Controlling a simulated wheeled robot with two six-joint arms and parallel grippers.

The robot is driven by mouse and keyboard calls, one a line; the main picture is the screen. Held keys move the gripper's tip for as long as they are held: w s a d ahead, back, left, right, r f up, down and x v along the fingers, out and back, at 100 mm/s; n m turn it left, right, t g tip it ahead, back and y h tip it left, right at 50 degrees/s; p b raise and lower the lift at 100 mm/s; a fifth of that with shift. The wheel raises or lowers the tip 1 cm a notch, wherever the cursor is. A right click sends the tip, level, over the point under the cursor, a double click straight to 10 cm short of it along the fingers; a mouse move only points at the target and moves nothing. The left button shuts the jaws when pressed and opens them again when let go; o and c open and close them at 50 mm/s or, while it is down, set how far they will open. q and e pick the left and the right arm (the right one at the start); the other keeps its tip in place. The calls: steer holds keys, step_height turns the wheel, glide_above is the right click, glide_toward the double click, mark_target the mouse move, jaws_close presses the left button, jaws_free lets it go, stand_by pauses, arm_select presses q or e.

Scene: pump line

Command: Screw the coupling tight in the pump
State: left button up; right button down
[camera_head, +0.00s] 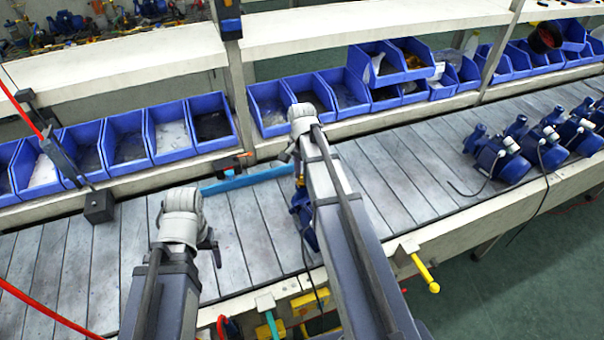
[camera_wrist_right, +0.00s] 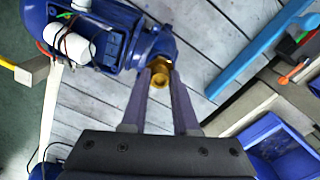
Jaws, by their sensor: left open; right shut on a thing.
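A blue pump (camera_head: 303,215) lies on the slatted conveyor, mostly hidden behind my right arm in the head view. The right wrist view shows the pump (camera_wrist_right: 118,35) with a white cylinder and wires on it. A brass coupling (camera_wrist_right: 159,72) sits at the mouth of the pump's blue port. My right gripper (camera_wrist_right: 160,75) is shut on the coupling, a fingertip on each side of it. How deep the coupling sits is not visible. My left gripper (camera_head: 212,248) is open and empty above the conveyor, left of the pump and apart from it.
Several more blue pumps (camera_head: 503,158) stand on the conveyor at the right. A blue bar (camera_head: 247,179) lies across the slats behind the pump. Blue bins (camera_head: 172,132) line the back shelf. A yellow handle (camera_head: 425,274) sticks out from the front edge.

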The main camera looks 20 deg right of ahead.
steer(key=shift+m, duration=1.7)
steer(key=shift+m, duration=1.8)
steer(key=m, duration=0.3)
